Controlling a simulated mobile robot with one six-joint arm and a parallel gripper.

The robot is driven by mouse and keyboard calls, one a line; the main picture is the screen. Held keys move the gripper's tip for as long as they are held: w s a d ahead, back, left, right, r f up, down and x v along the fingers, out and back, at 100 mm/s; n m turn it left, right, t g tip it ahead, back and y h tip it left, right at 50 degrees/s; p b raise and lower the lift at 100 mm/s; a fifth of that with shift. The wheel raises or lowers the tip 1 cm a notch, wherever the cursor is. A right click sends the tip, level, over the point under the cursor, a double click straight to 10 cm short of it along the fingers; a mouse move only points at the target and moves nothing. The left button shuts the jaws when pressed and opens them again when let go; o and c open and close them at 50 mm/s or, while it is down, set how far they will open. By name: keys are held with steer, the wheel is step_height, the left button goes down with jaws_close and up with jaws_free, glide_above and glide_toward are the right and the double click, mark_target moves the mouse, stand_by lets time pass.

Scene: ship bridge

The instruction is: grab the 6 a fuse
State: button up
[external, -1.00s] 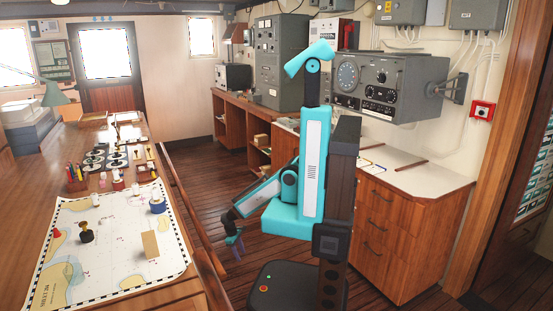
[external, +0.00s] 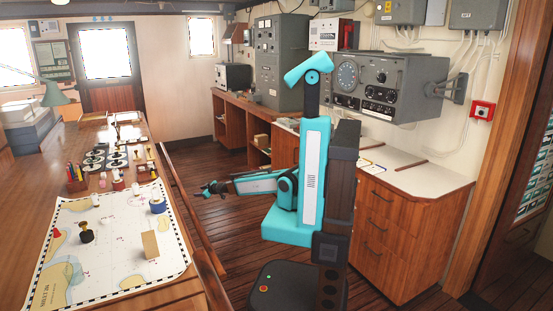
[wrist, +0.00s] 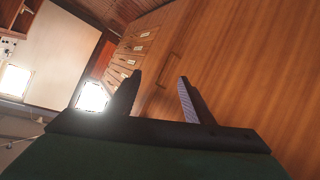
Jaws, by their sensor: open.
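My gripper (external: 212,189) is at the end of my arm, over the floor beside the right edge of the chart table in the external view. In the wrist view my gripper (wrist: 158,88) is open, with nothing between its two dark fingers and wooden drawer fronts beyond them. I cannot make out a 6 A fuse in either view. Several small items (external: 117,182) stand on the chart table, too small to identify.
A chart (external: 115,255) with a wooden block (external: 150,245) and a blue-banded roll (external: 157,206) lies on the table (external: 25,215). A wooden rail (external: 190,215) runs along the table's right side. A white-topped cabinet (external: 420,180) stands at the right.

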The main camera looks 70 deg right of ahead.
mark_target(136, 190)
steer(key=w+r+n+t+y+b, duration=0.1)
steer(key=w+r+t, duration=0.2)
steer(key=r, duration=0.6)
steer(key=w+r+n+t+y, duration=0.2)
steer(key=r+t, duration=0.2)
steer(key=r, duration=0.6)
steer(key=w+r+n+t+y+b, duration=0.1)
steer(key=w+r+t, duration=0.2)
steer(key=r, duration=0.6)
steer(key=w+a+r+m+t+p, duration=0.35)
steer(key=a+r+m+p, duration=0.6)
steer(key=a+r, duration=0.7)
steer(key=w+a+f+m+g+p, duration=0.2)
steer(key=a+m+g+p, duration=0.75)
steer(key=a+m, duration=2.05)
steer(key=s+a+f+y+p, duration=0.1)
steer(key=s+a+f+p, duration=0.1)
steer(key=s, duration=0.4)
steer(key=s+a+f+n+y+p, duration=0.1)
steer(key=s+a+f+p, duration=0.1)
steer(key=s, duration=0.4)
steer(key=s+a+f+n+t+y+p, duration=0.1)
steer(key=s+a+f+y+p, duration=0.1)
steer(key=s+a+f, duration=0.2)
steer(key=shift+s+a+f, duration=0.15)
steer(key=shift+s+f, duration=0.3)
steer(key=shift+s, duration=0.25)
steer(key=shift+s+a+f, duration=0.15)
steer(key=shift+s+f, duration=0.3)
steer(key=shift+s, duration=0.2)
